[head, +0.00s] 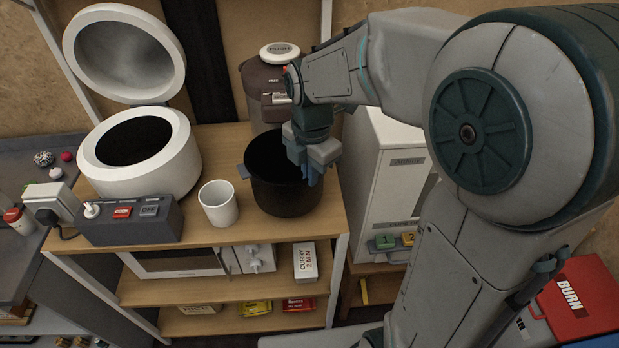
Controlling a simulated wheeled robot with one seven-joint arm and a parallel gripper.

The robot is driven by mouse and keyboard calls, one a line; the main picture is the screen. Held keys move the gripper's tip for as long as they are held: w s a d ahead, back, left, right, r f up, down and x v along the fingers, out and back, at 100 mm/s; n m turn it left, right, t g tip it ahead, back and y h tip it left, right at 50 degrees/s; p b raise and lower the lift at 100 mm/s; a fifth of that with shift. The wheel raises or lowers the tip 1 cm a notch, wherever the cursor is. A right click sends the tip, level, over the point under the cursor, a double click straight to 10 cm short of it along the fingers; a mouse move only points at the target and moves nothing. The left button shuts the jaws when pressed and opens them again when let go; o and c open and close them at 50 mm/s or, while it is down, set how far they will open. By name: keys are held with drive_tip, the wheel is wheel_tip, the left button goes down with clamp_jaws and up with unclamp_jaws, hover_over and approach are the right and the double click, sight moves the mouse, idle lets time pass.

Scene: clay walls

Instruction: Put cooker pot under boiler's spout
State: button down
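The cooker pot (283,196) is black and open-topped, with a small blue-grey handle on its left. It stands upright on the wooden shelf top, just in front of the boiler. The boiler (255,84) is a brown dispenser with a white PUSH button on its lid. My wrist and the pot overlap its front, and I cannot make out the spout or whether the pot is under it. My gripper (314,164) points down at the pot's right rim, near where the other handle sits. Its fingers overlap the rim, and whether they close on anything is unclear.
A white cooker (178,172) with its lid raised stands left on the shelf top (205,240). A white cup (218,204) stands left of the pot, beside a grey switch box (130,226). A white cabinet (375,180) stands close on the right.

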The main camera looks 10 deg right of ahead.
drive_tip(key=shift+f, duration=1.3)
drive_tip(key=shift+f, duration=0.15)
drive_tip(key=c, duration=1.7)
unclamp_jaws()
drive_tip(key=shift+s, duration=0.1)
